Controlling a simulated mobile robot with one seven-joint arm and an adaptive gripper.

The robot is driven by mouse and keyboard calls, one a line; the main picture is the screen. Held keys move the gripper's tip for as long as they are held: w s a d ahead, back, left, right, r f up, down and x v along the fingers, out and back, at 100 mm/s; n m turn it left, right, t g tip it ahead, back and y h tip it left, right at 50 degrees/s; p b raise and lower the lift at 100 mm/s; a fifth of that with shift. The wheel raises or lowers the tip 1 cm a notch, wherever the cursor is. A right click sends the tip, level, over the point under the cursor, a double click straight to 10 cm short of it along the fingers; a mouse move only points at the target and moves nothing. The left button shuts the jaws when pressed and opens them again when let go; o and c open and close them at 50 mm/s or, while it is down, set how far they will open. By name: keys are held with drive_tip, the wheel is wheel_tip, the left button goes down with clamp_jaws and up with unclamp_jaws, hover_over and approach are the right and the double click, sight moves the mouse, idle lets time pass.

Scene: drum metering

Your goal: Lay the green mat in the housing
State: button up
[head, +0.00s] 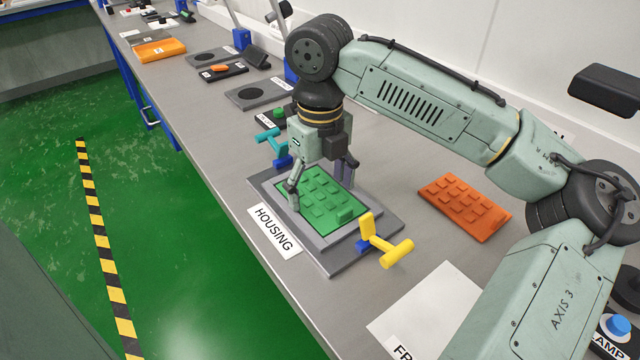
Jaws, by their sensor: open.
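The green mat (316,197), with rows of raised pads, lies flat in the recess of the grey housing (375,225). A label reading HOUSING (276,230) lies at the housing's front left. My gripper (322,190) points down over the far part of the mat. Its fingers are spread, one by the mat's left edge and one by its right edge. Whether the fingers touch the mat cannot be told. Part of the mat's far end is hidden by my gripper.
A yellow-handled clamp (385,245) stands at the housing's near side, a teal-handled one (270,140) at its far side. An orange mat (465,205) lies to the right. A white sheet (425,315) lies in front. Dark plates and boxes line the bench's far end.

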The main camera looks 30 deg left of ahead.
sight(320, 195)
drive_tip(key=shift+r, duration=0.1)
wheel_tip(320, 195, up, 12)
idle(0.5)
idle(0.5)
